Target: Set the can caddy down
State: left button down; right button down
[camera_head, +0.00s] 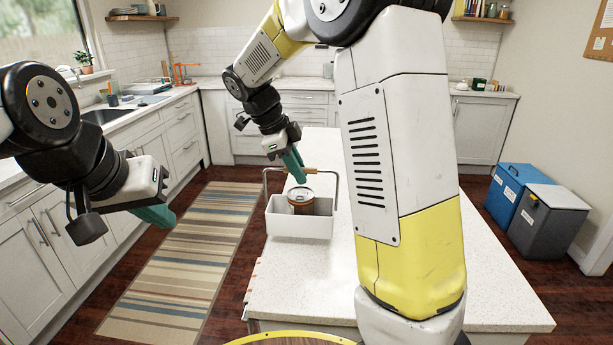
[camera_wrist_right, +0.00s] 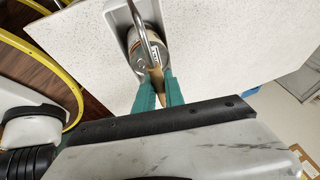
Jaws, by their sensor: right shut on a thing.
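The can caddy (camera_head: 298,226) is a white open box with a tall metal handle and a wooden grip bar. A brown can with a pale lid (camera_head: 300,201) stands in it. My right gripper (camera_head: 298,176) is shut on the wooden grip, above the can. In the right wrist view my teal fingers (camera_wrist_right: 158,88) close around the grip, with the caddy (camera_wrist_right: 121,20) beyond. The caddy looks level over the island's left part; whether its base touches the top is unclear. My left gripper (camera_head: 155,214) hangs at the left, away from the caddy, its finger gap hidden.
The speckled white island (camera_head: 300,285) has bare top in front of the caddy. My right arm hides much of its middle. A striped rug (camera_head: 180,260) lies on the floor to the left. Blue (camera_head: 510,188) and grey (camera_head: 545,225) bins stand at the right.

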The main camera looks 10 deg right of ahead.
jog(key=w+d+f, duration=0.3)
jog(key=d+f, duration=0.1)
jog(key=d, duration=0.1)
jog(key=shift+w, duration=0.3)
dwell(0.4)
jog(key=shift+d, duration=0.1)
jog(key=c, duration=1.4)
grip_release()
jog(key=shift+f, duration=0.1)
